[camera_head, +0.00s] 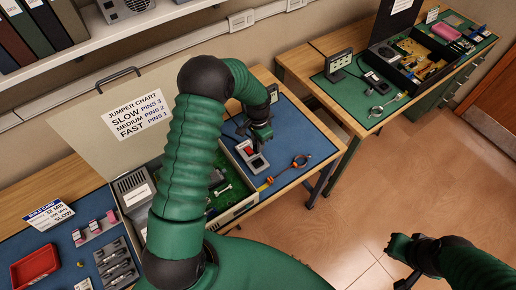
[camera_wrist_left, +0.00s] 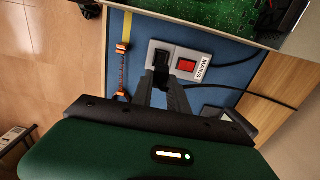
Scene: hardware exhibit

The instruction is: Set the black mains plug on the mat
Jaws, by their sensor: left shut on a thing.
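The black mains plug (camera_wrist_left: 161,60) is between the fingertips of my left gripper (camera_wrist_left: 161,84) in the wrist view. It is at or just over the left part of the white mains box (camera_wrist_left: 182,51), beside a red switch; I cannot tell whether it is seated in the socket. In the head view my left gripper (camera_head: 262,136) points down beside the box (camera_head: 254,163), and the plug is not clear there. The blue mat (camera_head: 292,137) lies under the box. My right gripper (camera_head: 397,244) is over the floor, its fingers unclear.
An open computer case with a green board (camera_head: 236,190) stands left of the box. A cable with orange ends (camera_head: 283,172) lies on the mat's near right. A small dark display (camera_head: 272,93) stands behind. The mat's right part is mostly clear. A second bench (camera_head: 318,76) is at the right.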

